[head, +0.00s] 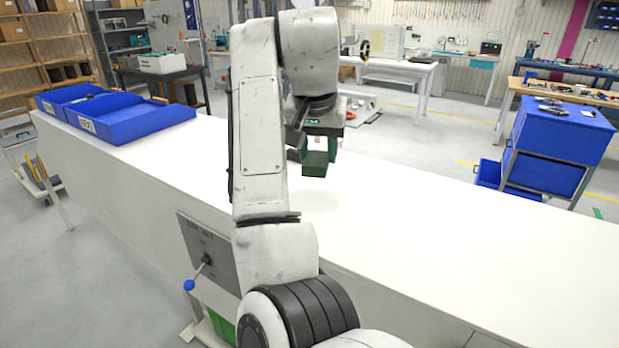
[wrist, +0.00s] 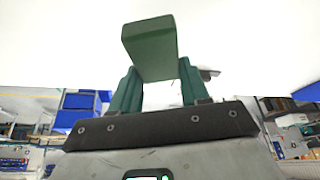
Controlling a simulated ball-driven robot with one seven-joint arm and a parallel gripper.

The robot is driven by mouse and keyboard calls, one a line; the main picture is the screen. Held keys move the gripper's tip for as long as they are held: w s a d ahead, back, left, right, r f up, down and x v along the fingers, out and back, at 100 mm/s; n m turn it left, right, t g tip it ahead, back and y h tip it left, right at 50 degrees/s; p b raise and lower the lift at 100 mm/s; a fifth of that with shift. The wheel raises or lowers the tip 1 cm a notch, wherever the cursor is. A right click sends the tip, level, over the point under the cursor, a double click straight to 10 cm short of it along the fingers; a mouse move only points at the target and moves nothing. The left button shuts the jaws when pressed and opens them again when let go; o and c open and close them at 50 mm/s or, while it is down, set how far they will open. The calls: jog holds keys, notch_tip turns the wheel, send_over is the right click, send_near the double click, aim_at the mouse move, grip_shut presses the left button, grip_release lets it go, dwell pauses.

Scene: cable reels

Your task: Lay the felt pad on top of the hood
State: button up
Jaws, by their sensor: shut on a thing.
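The felt pad is a dark green rectangular block (head: 315,164). It also shows in the wrist view (wrist: 150,47), between the tips of two green fingers. My gripper (head: 319,151) points down and is shut on the pad; in the wrist view its fingers (wrist: 157,80) flank the pad. The pad is over the long white flat top (head: 430,220), which looks like the hood, though I cannot be sure. Whether the pad touches this top or hangs just above it I cannot tell. My arm hides part of the top.
Blue bins (head: 125,118) stand on the far left end of the white top. A panel with a blue-knobbed lever (head: 205,262) is on its front side. A blue cabinet (head: 555,150) stands beyond it at right. The top right of my arm is bare.

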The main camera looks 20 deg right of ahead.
jog(key=p, duration=0.1)
send_over(308, 189)
jog(key=s, duration=0.1)
jog(key=f, duration=0.5)
jog(key=shift+s+a+f, duration=0.15)
jog(key=shift+a+f, duration=0.2)
jog(key=shift+f, duration=0.05)
jog(key=shift+f+p, duration=0.95)
jog(key=shift+f, duration=0.75)
jog(key=o, duration=1)
jog(key=shift+f, duration=0.1)
jog(key=b+v, duration=0.2)
jog(key=v, duration=1)
jog(key=shift+b, duration=0.4)
